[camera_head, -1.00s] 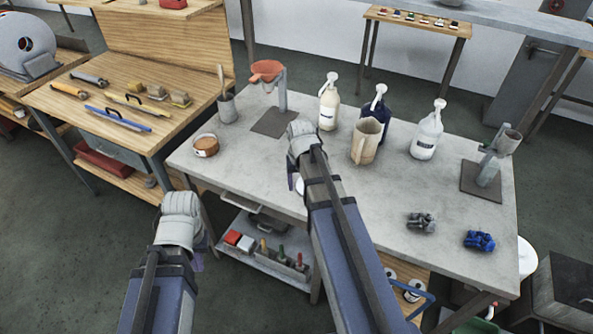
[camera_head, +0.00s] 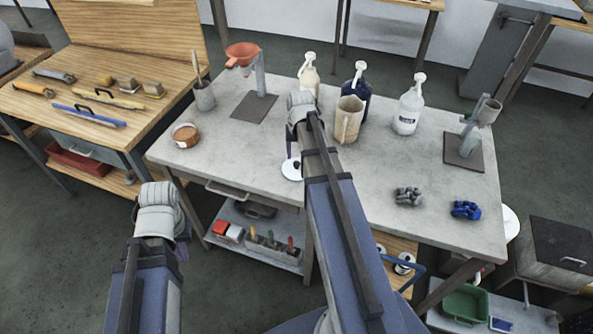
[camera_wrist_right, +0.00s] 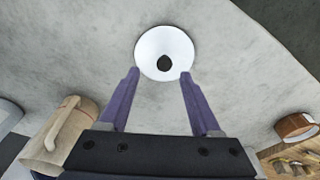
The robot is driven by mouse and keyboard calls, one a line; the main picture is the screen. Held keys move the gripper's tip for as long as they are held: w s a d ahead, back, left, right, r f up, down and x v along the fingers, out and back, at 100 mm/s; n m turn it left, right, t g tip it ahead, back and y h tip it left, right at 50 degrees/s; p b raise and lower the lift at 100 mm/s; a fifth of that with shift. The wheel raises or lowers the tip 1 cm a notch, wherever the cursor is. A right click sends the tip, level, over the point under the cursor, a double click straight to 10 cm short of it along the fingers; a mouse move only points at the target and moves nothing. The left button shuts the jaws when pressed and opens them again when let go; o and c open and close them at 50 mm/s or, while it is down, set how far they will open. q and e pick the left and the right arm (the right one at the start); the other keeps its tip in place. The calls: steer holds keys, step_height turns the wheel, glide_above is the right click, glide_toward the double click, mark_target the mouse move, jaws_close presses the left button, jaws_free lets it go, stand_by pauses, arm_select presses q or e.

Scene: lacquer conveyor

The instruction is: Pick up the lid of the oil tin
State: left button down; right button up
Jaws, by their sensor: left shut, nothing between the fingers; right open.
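The lid (camera_head: 291,170) is a white disc with a small dark knob, lying on the grey table near its front edge. In the right wrist view the lid (camera_wrist_right: 150,42) lies just beyond my fingertips, its knob roughly in line with the gap. My right gripper (camera_wrist_right: 160,74) is open and empty, its purple fingers pointing at the lid's near rim. In the head view the right wrist hides most of this gripper (camera_head: 291,147). My left gripper (camera_head: 182,250) is shut and empty in front of the table, mostly hidden by its wrist. I cannot tell which container is the oil tin.
A beige jug (camera_head: 347,121) stands right of my right wrist, with pump bottles (camera_head: 408,107) behind. A round tin with brown contents (camera_head: 186,136) stands at the table's left. Grey (camera_head: 408,197) and blue (camera_head: 466,210) parts lie at the right. The table (camera_head: 240,150) around the lid is clear.

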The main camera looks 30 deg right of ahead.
mark_target(297, 163)
steer(key=shift+w+a+f+b, duration=0.1)
steer(key=shift+w+f+b, duration=0.15)
steer(key=shift+f+b, duration=0.6)
steer(key=shift+w+d+f+b, duration=0.1)
steer(key=shift+w+f+b, duration=0.1)
steer(key=shift+f+b, duration=0.7)
steer(key=shift+w+a+f+b, duration=0.1)
steer(key=shift+w+f+b, duration=0.15)
steer(key=shift+f+b, duration=0.6)
steer(key=shift+r, duration=0.1)
steer(key=shift+c, duration=0.3)
jaws_close()
